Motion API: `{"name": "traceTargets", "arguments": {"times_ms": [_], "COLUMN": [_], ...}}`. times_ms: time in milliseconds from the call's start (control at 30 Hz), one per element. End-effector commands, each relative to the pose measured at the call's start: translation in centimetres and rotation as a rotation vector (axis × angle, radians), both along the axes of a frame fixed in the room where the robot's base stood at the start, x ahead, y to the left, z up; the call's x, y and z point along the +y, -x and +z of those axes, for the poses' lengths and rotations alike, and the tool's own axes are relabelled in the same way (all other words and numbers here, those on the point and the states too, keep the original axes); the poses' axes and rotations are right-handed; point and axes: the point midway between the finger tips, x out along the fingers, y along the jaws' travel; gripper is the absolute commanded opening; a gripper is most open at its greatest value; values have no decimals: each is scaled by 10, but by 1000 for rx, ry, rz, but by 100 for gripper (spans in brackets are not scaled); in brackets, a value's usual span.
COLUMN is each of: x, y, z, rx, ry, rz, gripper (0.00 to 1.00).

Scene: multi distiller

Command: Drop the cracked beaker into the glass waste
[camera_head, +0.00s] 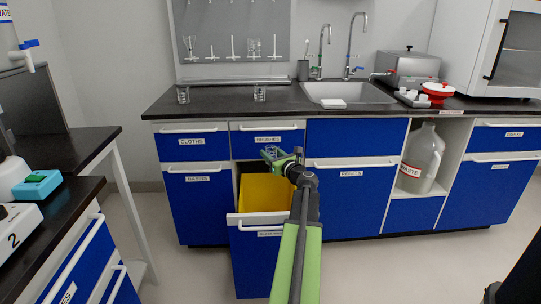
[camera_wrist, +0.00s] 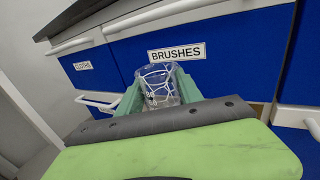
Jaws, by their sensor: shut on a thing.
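My gripper (camera_head: 272,154) is shut on a clear beaker, which shows in the wrist view (camera_wrist: 158,82) between the two green fingers. White jagged lines run over the beaker's wall like cracks. In the head view the beaker is hard to make out at the gripper's tip. A pulled-out drawer (camera_head: 259,219) holds a yellow bin (camera_head: 264,194), with the gripper above its far part. The drawer's front label is too small to read surely. The arm covers part of the bin's right side.
The drawer labelled BRUSHES (camera_wrist: 205,55) is shut, just behind the gripper. The dark counter (camera_head: 220,100) overhangs it. Two glass beakers stand on it, at the left (camera_head: 183,95) and nearer the middle (camera_head: 260,93). A sink (camera_head: 350,94) is at the right. The floor in front is clear.

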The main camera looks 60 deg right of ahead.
Motion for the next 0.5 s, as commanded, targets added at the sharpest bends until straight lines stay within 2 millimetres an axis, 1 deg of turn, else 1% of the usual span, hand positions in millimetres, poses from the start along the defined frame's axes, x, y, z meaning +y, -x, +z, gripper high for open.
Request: {"name": "traceTargets", "arguments": {"times_ms": [33,133,233,433,467,500], "x": [-1,-2,-2,-2,-2,-2], "y": [1,2,2,3,3,3], "z": [-15,-25,-27,-24,-24,-24], "rx": [0,0,0,0,0,0], "ry": [0,0,0,0,0,0], "rz": [-1,-3,-3,-4,-4,-4], "gripper": [3,3,3,3,45,51]}}
